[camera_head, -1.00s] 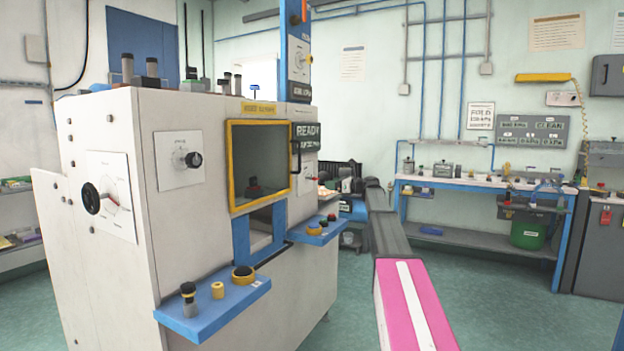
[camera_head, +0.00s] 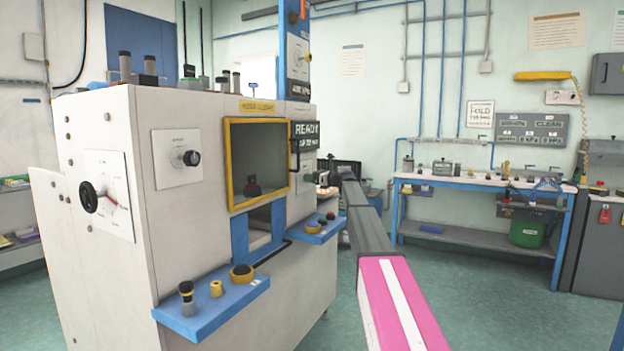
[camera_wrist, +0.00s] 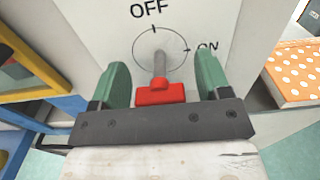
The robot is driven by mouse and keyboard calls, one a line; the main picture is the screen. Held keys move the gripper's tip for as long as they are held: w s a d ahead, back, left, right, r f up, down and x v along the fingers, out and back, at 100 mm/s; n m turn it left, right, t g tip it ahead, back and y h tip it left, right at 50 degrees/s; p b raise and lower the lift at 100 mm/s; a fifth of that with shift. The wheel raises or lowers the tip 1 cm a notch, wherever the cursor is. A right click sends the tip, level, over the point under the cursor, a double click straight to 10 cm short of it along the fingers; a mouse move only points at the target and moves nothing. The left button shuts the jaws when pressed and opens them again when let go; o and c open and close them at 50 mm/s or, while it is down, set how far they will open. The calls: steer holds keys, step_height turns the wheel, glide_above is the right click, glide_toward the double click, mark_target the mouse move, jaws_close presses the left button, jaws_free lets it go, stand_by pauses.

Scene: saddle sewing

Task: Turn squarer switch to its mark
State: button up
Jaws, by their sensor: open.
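The rotary switch (camera_wrist: 160,64) is on a pale panel in the wrist view, with a grey stem and a red grip (camera_wrist: 160,93). A thin circle surrounds its stem. "OFF" (camera_wrist: 149,9) is printed above with a tick, and "ON" (camera_wrist: 207,46) at the right with another tick. The red grip is on the near side, below the circle's centre in the picture. My gripper (camera_wrist: 161,72) is open, with a green finger on each side of the red grip and a visible gap on both sides. In the head view, my gripper's end is small beside the machine, and the switch is hidden.
The white machine (camera_head: 190,100) has a yellow-framed window (camera_head: 258,160) and blue ledges with knobs (camera_head: 212,300). In the wrist view, an orange polka-dotted thing (camera_wrist: 292,75) lies right of the panel and a blue and yellow frame (camera_wrist: 35,60) is at left. A workbench (camera_head: 480,183) stands behind.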

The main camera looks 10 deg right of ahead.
steer(key=shift+a, duration=0.1)
steer(key=shift+c, duration=0.3)
steer(key=c, duration=0.9)
steer(key=shift+o, duration=0.2)
steer(key=shift+n, duration=0.4)
steer(key=n, duration=0.3)
steer(key=shift+n, duration=0.4)
steer(key=n, duration=0.9)
steer(key=shift+f, duration=0.1)
steer(key=n, duration=0.4)
steer(key=shift+s, duration=0.1)
steer(key=shift+n, duration=0.3)
